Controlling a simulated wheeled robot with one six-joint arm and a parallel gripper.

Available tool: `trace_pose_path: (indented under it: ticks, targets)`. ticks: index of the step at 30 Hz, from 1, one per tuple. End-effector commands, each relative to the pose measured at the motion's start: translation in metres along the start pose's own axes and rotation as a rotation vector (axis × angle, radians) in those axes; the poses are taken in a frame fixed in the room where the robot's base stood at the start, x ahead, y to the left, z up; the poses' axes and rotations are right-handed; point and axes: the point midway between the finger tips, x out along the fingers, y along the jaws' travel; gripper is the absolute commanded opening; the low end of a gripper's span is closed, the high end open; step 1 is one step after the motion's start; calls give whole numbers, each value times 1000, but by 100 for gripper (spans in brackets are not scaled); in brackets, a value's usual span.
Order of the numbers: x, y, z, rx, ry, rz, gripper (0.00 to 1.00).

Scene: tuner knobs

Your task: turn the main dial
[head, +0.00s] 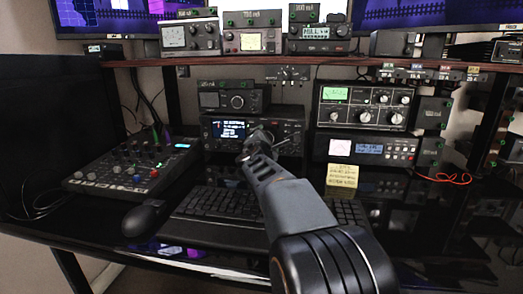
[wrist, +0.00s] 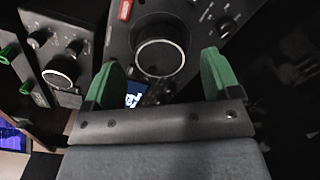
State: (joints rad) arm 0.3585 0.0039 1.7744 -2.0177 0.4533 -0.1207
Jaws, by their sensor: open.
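The radio (head: 213,141) with a lit blue display stands on the desk under the shelf. In the wrist view, a large round dial (wrist: 160,57) with a bright rim sits on the dark radio panel (wrist: 122,42); I take it to be the main dial. My gripper (wrist: 158,72) is open, its two green fingers spread on either side of the dial's near edge. The picture does not show whether they touch it. In the head view, my gripper (head: 258,138) is in front of the radio and hides most of the dial.
A smaller unit (head: 232,98) sits on top of the radio. A mixer (head: 130,168) is at the left. More equipment (head: 362,106) and a yellow note (head: 342,176) are at the right.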

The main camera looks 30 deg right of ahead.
Motion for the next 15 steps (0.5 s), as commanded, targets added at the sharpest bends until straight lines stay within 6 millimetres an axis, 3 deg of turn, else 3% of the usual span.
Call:
trace_pose_path:
  ticks: [9,15]
  targets:
    - [-67,2,1,1,2,3,82]
    - [-97,2,1,1,1,2,82]
